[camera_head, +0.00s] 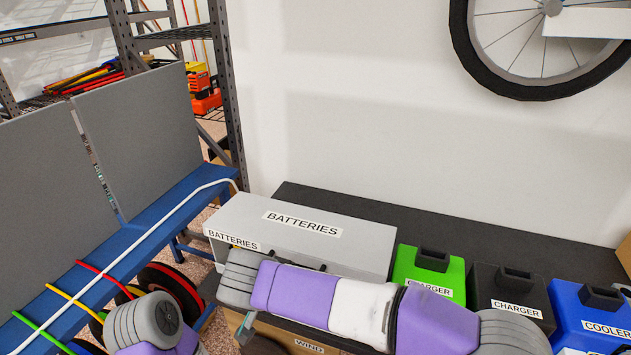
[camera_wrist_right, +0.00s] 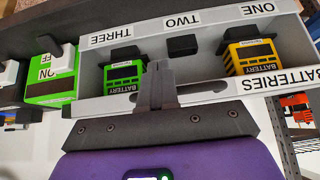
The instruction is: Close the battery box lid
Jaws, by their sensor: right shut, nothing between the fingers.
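The grey battery box (camera_head: 350,239) stands on the dark bench in the head view, labelled BATTERIES; my right arm covers much of its front. In the right wrist view the box (camera_wrist_right: 217,45) shows its open side, with compartments labelled ONE, TWO and THREE. A yellow battery (camera_wrist_right: 245,60) sits by ONE and a green battery (camera_wrist_right: 122,78) by THREE; between them is a black block (camera_wrist_right: 183,46). My right gripper (camera_wrist_right: 161,68) is shut and empty, in front of a grey panel with a long slot. I cannot tell whether it touches. My left gripper is out of view.
A green charger (camera_head: 429,268), a black charger (camera_head: 510,295) and a blue cooler (camera_head: 592,312) stand right of the box. Bare bench (camera_head: 480,235) lies behind them. A blue rack (camera_head: 120,255) with cables is at the left.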

